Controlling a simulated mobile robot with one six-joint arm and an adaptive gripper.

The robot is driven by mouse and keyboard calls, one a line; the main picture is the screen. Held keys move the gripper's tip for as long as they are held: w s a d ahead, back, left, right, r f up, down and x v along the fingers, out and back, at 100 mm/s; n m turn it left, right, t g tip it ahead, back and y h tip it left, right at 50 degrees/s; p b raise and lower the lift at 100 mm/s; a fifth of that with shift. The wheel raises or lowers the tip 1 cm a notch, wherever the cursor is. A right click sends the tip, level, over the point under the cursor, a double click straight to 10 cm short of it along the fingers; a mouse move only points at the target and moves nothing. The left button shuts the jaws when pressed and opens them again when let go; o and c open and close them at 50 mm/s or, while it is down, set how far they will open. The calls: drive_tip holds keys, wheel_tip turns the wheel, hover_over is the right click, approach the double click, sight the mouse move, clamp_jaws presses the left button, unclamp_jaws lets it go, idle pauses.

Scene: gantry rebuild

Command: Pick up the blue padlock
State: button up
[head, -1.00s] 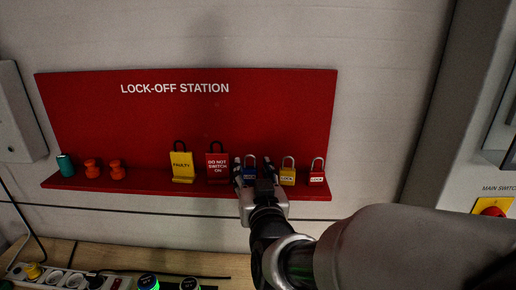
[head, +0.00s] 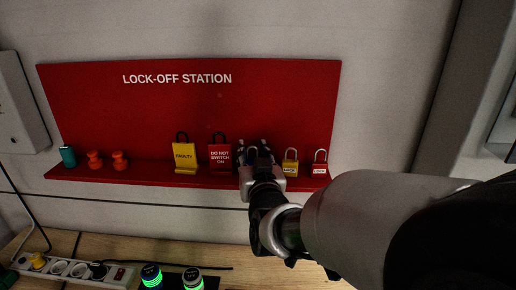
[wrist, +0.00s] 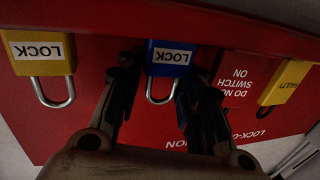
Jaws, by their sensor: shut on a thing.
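The blue padlock (wrist: 168,55) with a white LOCK label stands on the red shelf of the lock-off station. The wrist view shows it upside down, with its steel shackle towards my gripper's palm. My gripper (wrist: 164,80) has one black finger on each side of the padlock and is shut on it. In the head view my gripper (head: 253,156) covers most of the padlock's body, and mainly its shackle (head: 252,149) shows between the fingers. Whether its base touches the shelf is hidden there.
A yellow padlock (head: 290,168) stands close on the right, with a red padlock (head: 320,170) beyond it. A red DO NOT SWITCH ON tag (head: 220,158) is close on the left, then a yellow FAULTY tag (head: 185,157). A power strip (head: 75,270) lies on the bench below.

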drive_tip(key=shift+c, duration=0.7)
drive_tip(key=shift+c, duration=0.2)
wheel_tip(320, 180, up, 28)
drive_tip(key=p, duration=0.9)
drive_tip(key=shift+p, duration=0.3)
